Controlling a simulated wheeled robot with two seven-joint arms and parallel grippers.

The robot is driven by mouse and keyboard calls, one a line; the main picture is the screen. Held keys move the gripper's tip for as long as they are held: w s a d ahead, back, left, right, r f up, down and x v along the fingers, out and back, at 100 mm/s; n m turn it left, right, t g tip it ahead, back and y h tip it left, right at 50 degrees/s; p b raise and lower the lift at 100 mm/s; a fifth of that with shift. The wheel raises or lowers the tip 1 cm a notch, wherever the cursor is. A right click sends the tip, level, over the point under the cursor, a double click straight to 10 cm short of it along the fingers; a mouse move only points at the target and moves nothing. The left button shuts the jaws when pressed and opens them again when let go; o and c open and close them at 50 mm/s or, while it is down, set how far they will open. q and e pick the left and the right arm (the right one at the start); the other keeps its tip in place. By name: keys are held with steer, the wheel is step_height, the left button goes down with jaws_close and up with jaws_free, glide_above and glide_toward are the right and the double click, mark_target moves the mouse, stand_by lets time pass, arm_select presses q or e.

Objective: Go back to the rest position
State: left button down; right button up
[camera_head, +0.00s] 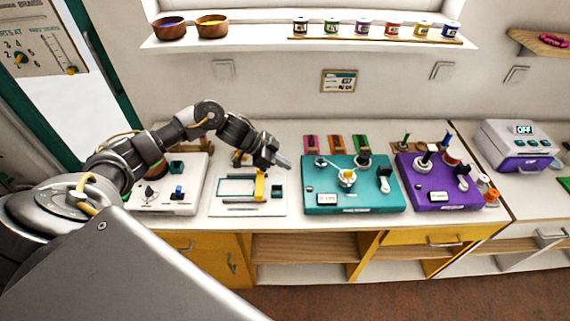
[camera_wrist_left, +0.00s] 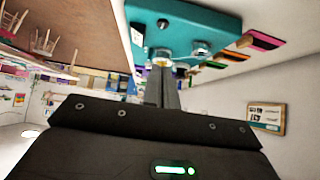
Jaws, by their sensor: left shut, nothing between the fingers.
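My left gripper (camera_head: 284,163) is shut and empty in the head view. It hangs above the counter between the white board with the yellow part (camera_head: 233,209) and the teal board (camera_head: 352,204). In the left wrist view the shut fingers (camera_wrist_left: 161,85) point toward the teal board (camera_wrist_left: 185,22), which shows at the top. My left arm reaches in from the left over the white boards. My right gripper is in neither view.
A purple board (camera_head: 436,197) stands right of the teal board, and a white device with a display (camera_head: 515,146) is farther right. Several spools (camera_head: 362,27) and two brown bowls (camera_head: 170,29) stand on the shelf above. The air above the boards is clear.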

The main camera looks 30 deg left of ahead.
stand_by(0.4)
arm_select(q)
steer(key=s+d+f+n+t+y, duration=0.1)
steer(key=s+d+f+t, duration=0.1)
steer(key=s+d+f, duration=0.3)
steer(key=s+d+f+n+t+y, duration=0.1)
steer(key=s+d+t+y, duration=0.1)
steer(key=d, duration=0.5)
steer(key=s+a+f+n+g+y, duration=0.1)
steer(key=s+a+n+g+y, duration=0.15)
steer(key=s, duration=0.55)
steer(key=s+a+f+n+g+y, duration=0.1)
steer(key=s+n, duration=0.2)
steer(key=s, duration=0.5)
steer(key=s+a+f+n+g+y, duration=0.1)
steer(key=s+a+n+g, duration=0.1)
steer(key=s, duration=0.6)
step_height(320, 180, down, 32)
steer(key=s+g+b, duration=0.2)
steer(key=b, duration=0.2)
steer(key=s+a+f+b, duration=0.2)
steer(key=s+f, duration=1.3)
steer(key=shift+s+a+f+b, duration=0.25)
steer(key=shift+s+a+b, duration=0.05)
steer(key=shift+s, duration=0.05)
